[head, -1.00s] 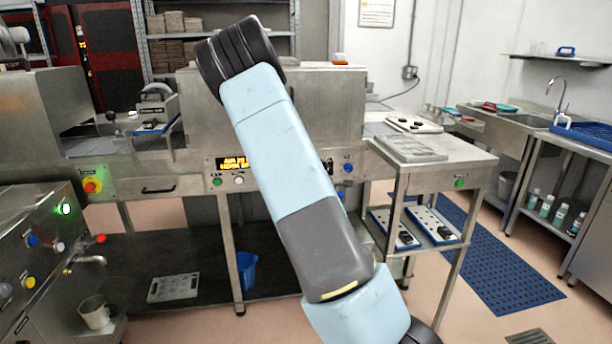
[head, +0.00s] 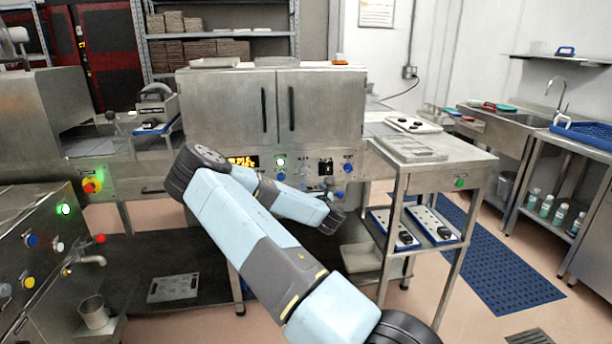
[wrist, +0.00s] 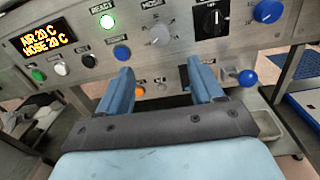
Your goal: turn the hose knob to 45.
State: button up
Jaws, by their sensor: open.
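The hose knob (wrist: 158,36) is a small grey dial on the steel control panel, under a label that looks like "HOSE" in the wrist view. Its exact pointer angle is too small to read. My gripper (wrist: 160,68) is open and empty, with two blue fingers pointing at the panel just below the knob. They look apart from the knob, one finger to each side of it. The orange display (wrist: 45,38) reads AIR 20 C and HOSE 20 C. In the head view my arm reaches toward the panel and the fingers are not clear.
A steel side table (head: 462,160) stands right of the machine.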

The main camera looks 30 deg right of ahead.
aim_at(304, 172)
jog(key=x, duration=1.3)
jog(key=shift+w, duration=0.2)
jog(key=shift+c, duration=0.4)
jog(key=c, duration=0.9)
jog(key=shift+s+d, duration=0.1)
jog(key=shift+d, duration=0.3)
jog(key=shift+c, duration=0.4)
jog(key=shift+a, duration=0.3)
